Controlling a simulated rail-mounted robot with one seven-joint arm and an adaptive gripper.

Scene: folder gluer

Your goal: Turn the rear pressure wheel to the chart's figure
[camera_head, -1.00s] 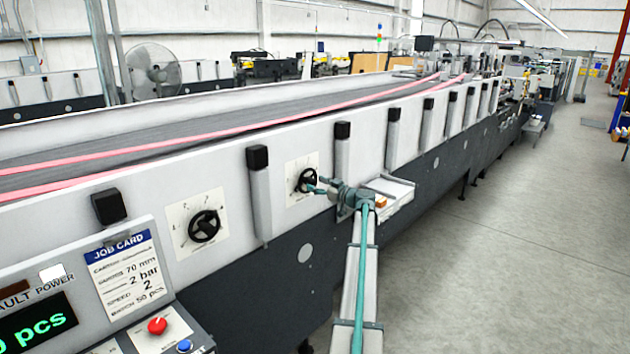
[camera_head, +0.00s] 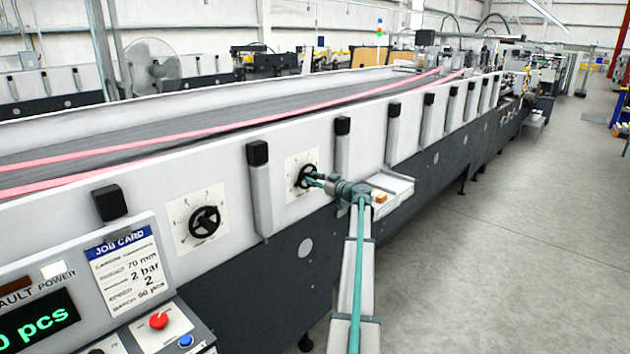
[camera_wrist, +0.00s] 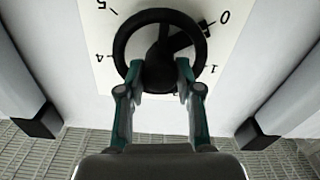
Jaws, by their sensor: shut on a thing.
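A black pressure wheel (camera_head: 306,175) sits on a white dial plate on the machine's side, the farther of two wheels. In the wrist view the wheel (camera_wrist: 121,47) fills the upper middle. Its dark pointer (camera_wrist: 203,28) lies near the 0 mark. The figures 0, 1, 4 and 5 show around it; the lower ones are partly hidden. My gripper (camera_wrist: 160,82) is shut on the wheel at its lower rim, one finger on each side. In the head view my gripper (camera_head: 318,180) reaches the wheel from the right.
A second wheel (camera_head: 205,222) is nearer on the left. Upright black-capped posts (camera_head: 259,190) (camera_head: 342,150) flank the held wheel. A small shelf (camera_head: 392,190) is right of my wrist. The floor at right is clear.

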